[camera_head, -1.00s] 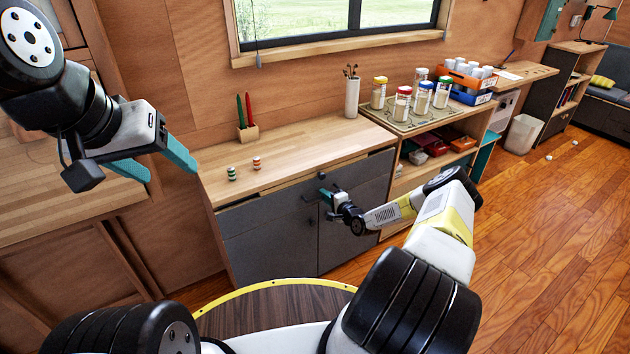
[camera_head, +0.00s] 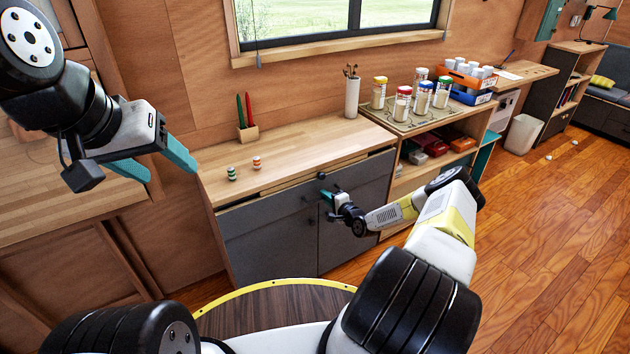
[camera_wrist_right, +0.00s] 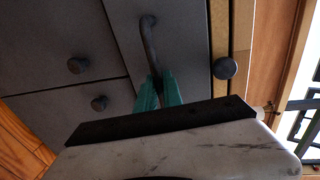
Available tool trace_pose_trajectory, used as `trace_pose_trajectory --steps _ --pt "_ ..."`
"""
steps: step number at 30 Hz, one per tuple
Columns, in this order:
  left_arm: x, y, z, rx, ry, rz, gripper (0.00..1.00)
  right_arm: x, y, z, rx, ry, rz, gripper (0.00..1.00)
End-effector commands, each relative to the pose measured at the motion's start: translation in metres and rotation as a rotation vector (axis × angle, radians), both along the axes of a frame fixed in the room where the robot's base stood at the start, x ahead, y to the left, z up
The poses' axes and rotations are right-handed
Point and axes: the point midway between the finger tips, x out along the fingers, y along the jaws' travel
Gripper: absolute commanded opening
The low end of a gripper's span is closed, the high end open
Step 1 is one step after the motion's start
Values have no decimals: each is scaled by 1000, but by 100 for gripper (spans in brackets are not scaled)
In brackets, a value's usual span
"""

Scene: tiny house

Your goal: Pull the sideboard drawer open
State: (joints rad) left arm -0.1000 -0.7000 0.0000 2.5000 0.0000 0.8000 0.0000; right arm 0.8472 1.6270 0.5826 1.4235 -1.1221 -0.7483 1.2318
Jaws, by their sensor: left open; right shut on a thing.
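The sideboard (camera_head: 268,247) is dark grey with a wooden top. Its drawer front (camera_head: 262,211) runs along the upper part and looks flush with the body. In the right wrist view, the drawer front (camera_wrist_right: 187,42) bears a dark bar handle (camera_wrist_right: 149,38). My right gripper (camera_head: 327,195) is at the sideboard front; its teal fingers (camera_wrist_right: 158,90) are shut on the end of this handle. The fingers hide that end. My left gripper (camera_head: 162,165) is open and empty, raised at the left, away from the sideboard.
Two door knobs (camera_wrist_right: 78,65) sit beside the drawer front in the wrist view; a separate round knob (camera_wrist_right: 225,68) is on the wooden strip. Two small striped jars (camera_head: 256,163) stand on top. A shelf with jars (camera_head: 402,104) adjoins on the right.

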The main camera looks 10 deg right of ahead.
Motion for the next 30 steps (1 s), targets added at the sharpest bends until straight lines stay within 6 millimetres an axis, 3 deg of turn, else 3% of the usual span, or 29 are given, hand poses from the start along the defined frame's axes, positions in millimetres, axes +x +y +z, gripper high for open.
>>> trace_pose_trajectory --steps 5,21,30 --pt "0 0 0 0 0 0 63 -28 -13 0 1 2 -3 0" --pt "0 0 0 0 0 0 63 -169 -63 0 0 3 -4 0" --pt "0 0 0 0 0 0 63 -208 -76 0 0 1 -2 0"
